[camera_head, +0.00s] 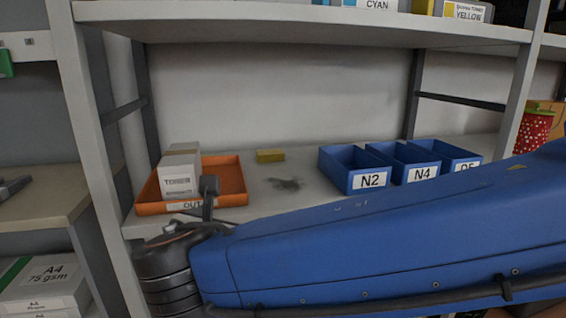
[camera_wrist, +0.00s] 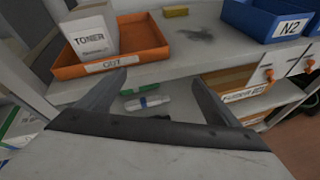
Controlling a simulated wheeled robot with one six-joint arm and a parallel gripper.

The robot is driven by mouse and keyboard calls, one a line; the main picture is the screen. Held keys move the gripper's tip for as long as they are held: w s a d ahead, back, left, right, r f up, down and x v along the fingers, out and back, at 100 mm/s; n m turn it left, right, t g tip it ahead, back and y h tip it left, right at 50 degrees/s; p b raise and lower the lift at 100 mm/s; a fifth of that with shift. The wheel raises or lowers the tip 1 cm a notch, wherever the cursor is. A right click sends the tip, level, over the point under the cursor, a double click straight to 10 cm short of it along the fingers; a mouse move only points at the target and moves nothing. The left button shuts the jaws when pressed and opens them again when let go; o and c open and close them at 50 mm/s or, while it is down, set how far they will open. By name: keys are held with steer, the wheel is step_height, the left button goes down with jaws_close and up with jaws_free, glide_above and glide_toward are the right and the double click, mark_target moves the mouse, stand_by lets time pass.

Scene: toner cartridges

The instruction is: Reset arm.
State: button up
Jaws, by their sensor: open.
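My gripper (camera_wrist: 148,100) is open and empty in the wrist view, its two fingers apart in front of the shelf edge. In the head view my blue arm crosses the lower right, and the gripper is mostly hidden behind the wrist. A white toner box (camera_head: 179,172) stands upright in an orange tray (camera_head: 230,180) labelled OUT on the shelf. The box (camera_wrist: 92,32) and tray (camera_wrist: 140,52) also show in the wrist view, beyond the left finger and apart from it.
Blue bins N2 (camera_head: 369,181), N4 (camera_head: 422,173) and a third stand right on the shelf (camera_head: 300,198). A yellow block (camera_head: 270,155) and a dark smudge (camera_head: 286,184) lie between. Shelf uprights (camera_head: 88,120) flank the bay. A lower shelf holds a green item and a white-blue item (camera_wrist: 147,102).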

steer(key=w+d+f+m+g+h, duration=0.1)
steer(key=d+f+m+g, duration=0.15)
steer(key=d+m, duration=0.45)
steer(key=d+f+m+g+h, duration=0.2)
steer(key=d+f, duration=0.1)
steer(key=d, duration=0.8)
steer(key=w+d+f+m+g+h, duration=0.1)
steer(key=d+f+m+g, duration=0.15)
steer(key=d+m, duration=0.45)
steer(key=s+d+f+m+g+y, duration=0.1)
steer(key=s+d+f+m, duration=0.3)
steer(key=m, duration=0.5)
steer(key=s+d+f+m+g+y, duration=0.1)
steer(key=s+d+f+m+y, duration=0.1)
steer(key=s+d+f+m, duration=0.3)
steer(key=s+d+m, duration=0.3)
steer(key=s+d, duration=0.1)
steer(key=d, duration=0.1)
steer(key=shift+s+d+f+m+y, duration=0.15)
steer(key=shift+d+f+m+y, duration=0.15)
steer(key=shift+m, duration=0.1)
